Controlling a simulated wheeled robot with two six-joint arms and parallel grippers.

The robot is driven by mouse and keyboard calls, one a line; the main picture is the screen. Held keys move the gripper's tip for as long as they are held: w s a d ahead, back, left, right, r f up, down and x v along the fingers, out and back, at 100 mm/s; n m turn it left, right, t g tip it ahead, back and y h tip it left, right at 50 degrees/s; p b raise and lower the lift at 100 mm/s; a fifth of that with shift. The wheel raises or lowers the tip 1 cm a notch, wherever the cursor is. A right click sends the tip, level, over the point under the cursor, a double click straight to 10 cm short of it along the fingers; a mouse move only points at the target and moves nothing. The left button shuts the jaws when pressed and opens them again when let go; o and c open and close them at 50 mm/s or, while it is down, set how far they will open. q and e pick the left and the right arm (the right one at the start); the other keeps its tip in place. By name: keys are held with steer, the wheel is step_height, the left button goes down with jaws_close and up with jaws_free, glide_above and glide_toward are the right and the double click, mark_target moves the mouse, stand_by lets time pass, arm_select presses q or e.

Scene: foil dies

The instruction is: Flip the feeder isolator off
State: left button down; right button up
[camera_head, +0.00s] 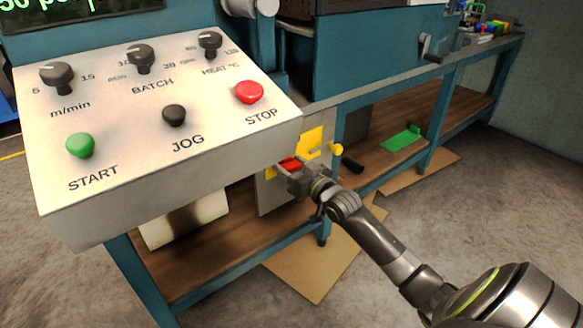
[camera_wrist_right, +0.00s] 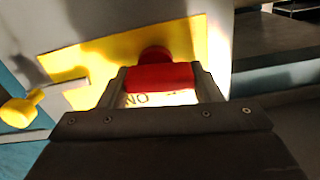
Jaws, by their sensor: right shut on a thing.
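The feeder isolator is a red handle (camera_head: 290,164) on a yellow plate (camera_head: 311,141), fixed to a pale box under the machine. My right gripper (camera_head: 288,168) is at the red handle. In the right wrist view the red handle (camera_wrist_right: 160,77) lies between the two fingers of my right gripper (camera_wrist_right: 163,84), which is shut on it. A white label with partly hidden lettering shows just below the handle there. The yellow plate (camera_wrist_right: 100,66) spreads behind it. My left gripper is not in view.
A control panel (camera_head: 225,118) with knobs and START, JOG and STOP buttons stands close by at left. A yellow knob (camera_head: 337,149) sits right of the isolator. A teal bench frame (camera_head: 433,160) and wooden shelf run behind. Open floor (camera_head: 500,215) lies at right.

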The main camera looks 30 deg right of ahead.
steer(key=shift+f+n, duration=0.1)
steer(key=shift+n, duration=0.5)
steer(key=o, duration=1)
